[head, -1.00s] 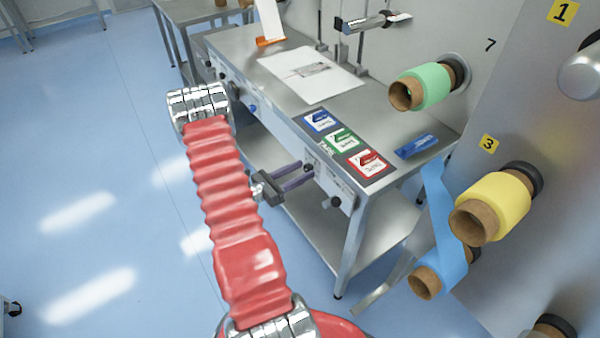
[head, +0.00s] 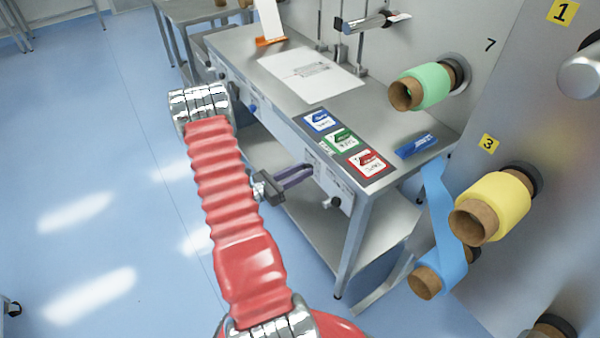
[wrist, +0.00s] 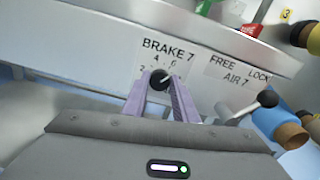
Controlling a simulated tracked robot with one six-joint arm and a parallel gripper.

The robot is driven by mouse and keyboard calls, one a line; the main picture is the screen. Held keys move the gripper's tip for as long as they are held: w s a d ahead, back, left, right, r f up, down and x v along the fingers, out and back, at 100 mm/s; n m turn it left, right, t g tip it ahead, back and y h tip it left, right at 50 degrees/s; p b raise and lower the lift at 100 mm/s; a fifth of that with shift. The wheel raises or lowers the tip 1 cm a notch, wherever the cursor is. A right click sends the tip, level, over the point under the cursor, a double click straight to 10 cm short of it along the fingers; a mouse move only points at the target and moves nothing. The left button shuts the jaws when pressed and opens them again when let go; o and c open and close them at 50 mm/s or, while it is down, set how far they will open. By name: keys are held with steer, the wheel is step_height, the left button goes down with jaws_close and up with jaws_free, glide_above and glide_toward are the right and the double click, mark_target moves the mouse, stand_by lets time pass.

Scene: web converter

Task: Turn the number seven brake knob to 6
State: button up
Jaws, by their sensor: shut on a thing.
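The brake 7 knob (wrist: 159,80) is a small black knob with a pale pointer line, on the table's front panel under the label "BRAKE 7". In the wrist view the purple fingers of my gripper (wrist: 161,92) are shut on it, one on each side. The pointer line leans up and right, towards the printed 6. Part of the printed scale is hidden by the fingers. In the head view my gripper (head: 308,172) reaches the front panel, and the knob is hidden there.
A black-knobbed lever (wrist: 266,99) sits close right of the knob, under "FREE LOCK AIR 7". The steel table (head: 360,196) carries coloured cards and a blue item (head: 416,146). Rolls, including a yellow one (head: 497,207), jut from the wall at right. The floor at left is clear.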

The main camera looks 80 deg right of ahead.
steer(key=shift+w+n, duration=0.1)
steer(key=shift+n, duration=0.8)
steer(key=o, duration=1)
steer(key=shift+o, duration=0.2)
steer(key=v, duration=1.3)
steer(key=shift+w+a, duration=0.25)
steer(key=shift+w, duration=0.05)
